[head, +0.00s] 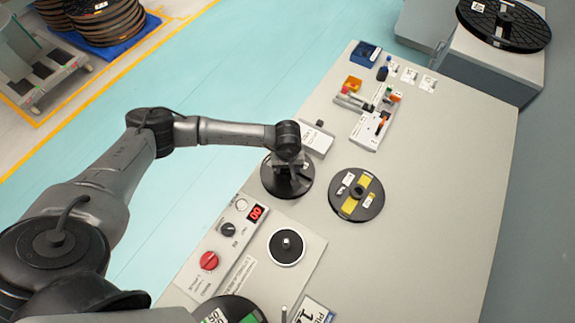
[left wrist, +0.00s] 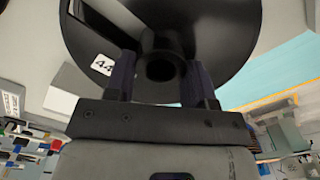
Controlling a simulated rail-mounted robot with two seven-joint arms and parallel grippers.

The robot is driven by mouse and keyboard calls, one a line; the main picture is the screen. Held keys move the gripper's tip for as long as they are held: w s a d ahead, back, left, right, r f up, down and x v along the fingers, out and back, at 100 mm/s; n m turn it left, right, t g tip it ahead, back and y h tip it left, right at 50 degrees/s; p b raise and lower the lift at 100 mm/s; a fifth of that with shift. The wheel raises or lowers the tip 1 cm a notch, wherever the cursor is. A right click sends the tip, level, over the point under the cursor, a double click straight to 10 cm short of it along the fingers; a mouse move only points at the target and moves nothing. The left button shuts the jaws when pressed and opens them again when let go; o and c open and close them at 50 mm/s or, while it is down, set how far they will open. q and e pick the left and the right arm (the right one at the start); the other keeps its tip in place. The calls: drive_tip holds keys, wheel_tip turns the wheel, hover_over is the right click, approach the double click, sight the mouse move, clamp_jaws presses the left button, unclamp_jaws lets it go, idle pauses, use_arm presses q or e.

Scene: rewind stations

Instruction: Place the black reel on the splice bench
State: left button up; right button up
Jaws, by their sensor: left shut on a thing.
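The black reel (head: 298,190) is a dark disc near the left edge of the light grey splice bench (head: 440,170). My left gripper (head: 288,165) is above its middle and shut on its hub. In the left wrist view the black reel (left wrist: 215,25) fills the top, with a white "44" label and a round centre hole. The two fingers of my left gripper (left wrist: 160,80) stand either side of the hub. I cannot tell whether the reel touches the bench. My right gripper is not in view.
A dark reel with yellow parts (head: 357,195) lies just right of the held reel. A control panel (head: 225,245) with a red button and a spindle plate (head: 286,247) are nearer. Splicing tools (head: 375,112) are behind. The bench's right side is clear.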

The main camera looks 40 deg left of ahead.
use_arm(q)
drive_tip(key=shift+f, duration=0.1)
drive_tip(key=o, duration=1.1)
drive_tip(key=shift+o, duration=0.2)
wheel_tip(320, 180, up, 12)
